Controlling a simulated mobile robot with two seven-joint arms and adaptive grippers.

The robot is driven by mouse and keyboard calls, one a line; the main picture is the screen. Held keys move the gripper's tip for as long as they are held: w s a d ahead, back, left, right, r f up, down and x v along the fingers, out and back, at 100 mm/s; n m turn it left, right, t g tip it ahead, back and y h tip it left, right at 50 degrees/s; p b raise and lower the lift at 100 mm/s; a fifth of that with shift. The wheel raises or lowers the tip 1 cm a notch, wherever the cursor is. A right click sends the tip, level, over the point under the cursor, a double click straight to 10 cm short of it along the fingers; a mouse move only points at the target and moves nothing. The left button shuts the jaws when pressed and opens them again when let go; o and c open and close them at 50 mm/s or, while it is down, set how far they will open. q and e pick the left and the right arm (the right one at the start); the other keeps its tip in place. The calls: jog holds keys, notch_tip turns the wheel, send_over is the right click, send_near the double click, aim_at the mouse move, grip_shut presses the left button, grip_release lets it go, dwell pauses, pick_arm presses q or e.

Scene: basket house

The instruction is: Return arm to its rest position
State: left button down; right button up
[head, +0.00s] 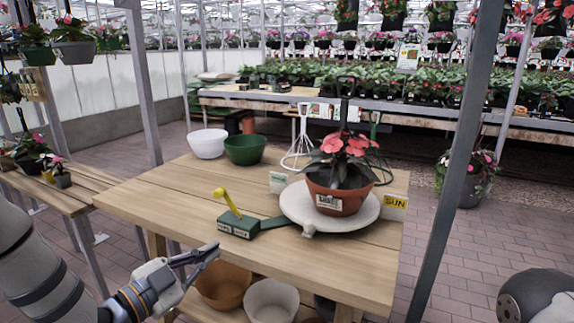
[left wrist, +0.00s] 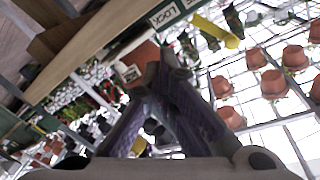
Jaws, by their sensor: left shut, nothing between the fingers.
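My left gripper (head: 207,256) is shut and empty, beside the left front edge of the wooden table (head: 345,262) and apart from the things on it. In the left wrist view its two fingers (left wrist: 160,72) meet at the tips with nothing between them. My left arm comes in from the lower left corner of the head view. A rounded dark and white part of my own body shows at the lower right. My right gripper is not in view.
A potted red-flowered plant (head: 340,180) stands on a round grey plate (head: 300,211). A green box with a yellow lever (head: 238,224) sits nearby. White (head: 208,143) and green (head: 245,149) bowls stand behind. Pots (head: 271,300) sit below the tabletop. A metal post (head: 446,205) rises at right.

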pick_arm(q)
jog(key=s+d+f+n+g+y, duration=0.2)
jog(key=s+f+n+g+y, duration=0.45)
jog(key=s+f, duration=1.25)
jog(key=s+a+f+n+g+y, duration=0.1)
jog(key=s+n+g, duration=0.1)
jog(key=s, duration=0.7)
jog(key=s+a+f+n+g+p, duration=0.1)
jog(key=s+n+g, duration=0.1)
jog(key=s+g, duration=0.3)
jog(key=s+a+f+n+g+y, duration=0.1)
jog(key=s+a+f+n+g, duration=0.1)
jog(key=s, duration=1.1)
jog(key=shift+s+n+g+y, duration=0.35)
jog(key=shift+n+g, duration=0.1)
jog(key=shift+g, duration=0.7)
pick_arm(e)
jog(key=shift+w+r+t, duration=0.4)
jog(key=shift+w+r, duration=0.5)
pick_arm(q)
jog(key=shift+w, duration=0.1)
